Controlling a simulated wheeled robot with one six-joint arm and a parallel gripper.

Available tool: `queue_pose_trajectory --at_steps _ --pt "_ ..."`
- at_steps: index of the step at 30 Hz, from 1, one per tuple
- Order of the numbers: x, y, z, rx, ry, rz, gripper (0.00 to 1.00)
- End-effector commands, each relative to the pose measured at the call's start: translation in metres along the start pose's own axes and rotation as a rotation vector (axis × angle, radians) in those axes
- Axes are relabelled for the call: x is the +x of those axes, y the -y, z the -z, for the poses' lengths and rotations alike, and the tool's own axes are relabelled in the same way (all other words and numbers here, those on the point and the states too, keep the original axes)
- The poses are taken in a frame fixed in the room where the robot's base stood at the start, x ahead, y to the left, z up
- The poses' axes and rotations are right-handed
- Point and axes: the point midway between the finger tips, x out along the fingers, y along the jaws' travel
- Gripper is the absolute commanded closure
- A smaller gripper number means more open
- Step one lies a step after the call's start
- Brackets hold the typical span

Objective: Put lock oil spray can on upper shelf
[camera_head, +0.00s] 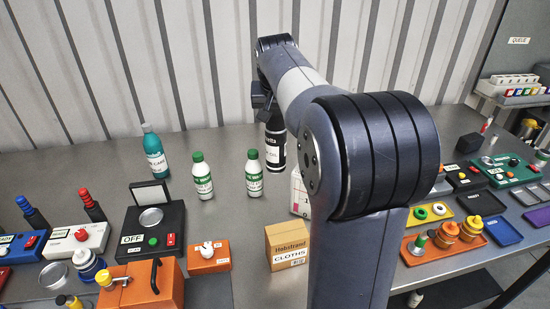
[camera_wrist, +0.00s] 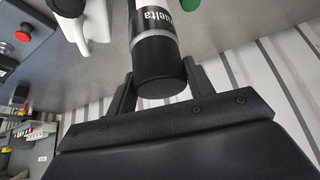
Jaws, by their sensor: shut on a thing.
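My gripper (camera_head: 262,98) is shut on a dark can (camera_head: 275,150) with a pale label band; only part of its lettering shows, so I cannot tell if it reads lock oil. In the wrist view the can (camera_wrist: 160,62) is between the two fingers of my gripper (camera_wrist: 159,85), with "uelta" readable on it. In the head view it looks upright over the back of the bench; I cannot tell whether it touches the top. At the right, a grey rack (camera_head: 495,92) carries white boxes and a coloured row beneath a QUEUE sign; I cannot tell if this is the upper shelf.
Two green-capped white bottles (camera_head: 254,173) and a teal bottle (camera_head: 154,152) stand left of the can. A white container (camera_head: 298,192) is partly behind my arm. A CLOTHS box (camera_head: 287,245) stands in front. Switch boxes and trays crowd both sides; the ribbed wall (camera_head: 190,60) closes the back.

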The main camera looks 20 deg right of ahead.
Motion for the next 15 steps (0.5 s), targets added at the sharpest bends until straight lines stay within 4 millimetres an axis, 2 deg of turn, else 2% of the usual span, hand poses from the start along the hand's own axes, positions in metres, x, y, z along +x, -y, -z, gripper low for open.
queue_pose_trajectory --at_steps 1,6,15 --pt "0.012 0.000 -0.007 -0.001 0.002 -0.001 1.00" --pt "0.046 0.000 -0.026 0.000 0.001 -0.001 1.00" --pt "0.072 0.000 -0.041 0.000 -0.001 0.000 1.00"
